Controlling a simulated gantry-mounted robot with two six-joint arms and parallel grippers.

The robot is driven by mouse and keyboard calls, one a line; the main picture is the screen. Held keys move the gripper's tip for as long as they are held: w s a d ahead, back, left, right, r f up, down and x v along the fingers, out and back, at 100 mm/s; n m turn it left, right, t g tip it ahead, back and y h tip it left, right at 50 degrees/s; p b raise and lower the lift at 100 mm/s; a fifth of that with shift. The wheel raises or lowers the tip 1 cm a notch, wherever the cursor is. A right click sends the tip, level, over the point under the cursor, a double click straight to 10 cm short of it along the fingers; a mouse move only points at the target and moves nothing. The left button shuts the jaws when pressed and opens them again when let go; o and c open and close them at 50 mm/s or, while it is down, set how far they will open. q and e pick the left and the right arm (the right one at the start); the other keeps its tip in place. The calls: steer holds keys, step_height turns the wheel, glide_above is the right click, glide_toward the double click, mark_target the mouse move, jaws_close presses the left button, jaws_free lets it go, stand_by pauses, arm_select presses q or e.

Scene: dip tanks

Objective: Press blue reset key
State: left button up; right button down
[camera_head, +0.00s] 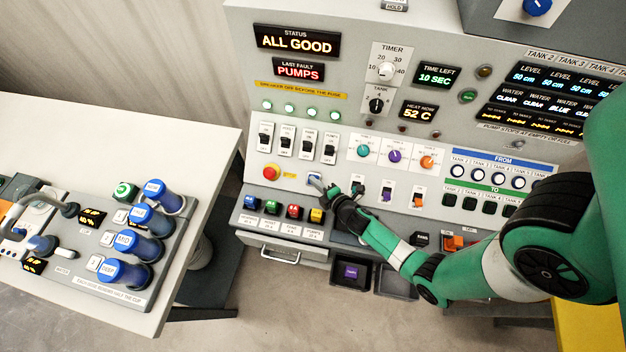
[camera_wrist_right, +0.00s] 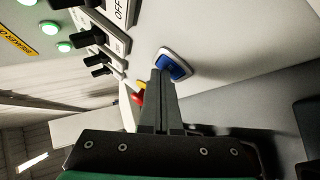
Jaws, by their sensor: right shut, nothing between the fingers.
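The blue reset key (camera_wrist_right: 176,65) sits in a pale square frame on the sloped grey panel in the right wrist view. In the head view its frame (camera_head: 314,178) shows at the tip of my right gripper, mostly covered. My right gripper (camera_head: 322,187) is shut and empty, its fingers pointing at the panel. In the right wrist view the closed fingertips (camera_wrist_right: 161,76) overlap the key's left edge; I cannot tell whether they touch it. My left gripper is not in view.
A red emergency button (camera_head: 271,172) lies left of the key, with black breaker switches (camera_head: 297,143) above it. Several coloured fuses (camera_head: 294,211) stand on the ledge below. Small switches (camera_head: 387,193) are to the right. A white table (camera_head: 190,150) stands at the left.

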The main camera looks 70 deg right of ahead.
stand_by(0.3)
steer(key=shift+a+r, duration=0.5)
steer(key=shift+r, duration=0.15)
steer(key=a+r, duration=0.1)
steer(key=a+r+p, duration=0.1)
steer(key=a+r, duration=0.1)
steer(key=r, duration=0.1)
steer(key=shift+s, duration=0.25)
stand_by(0.8)
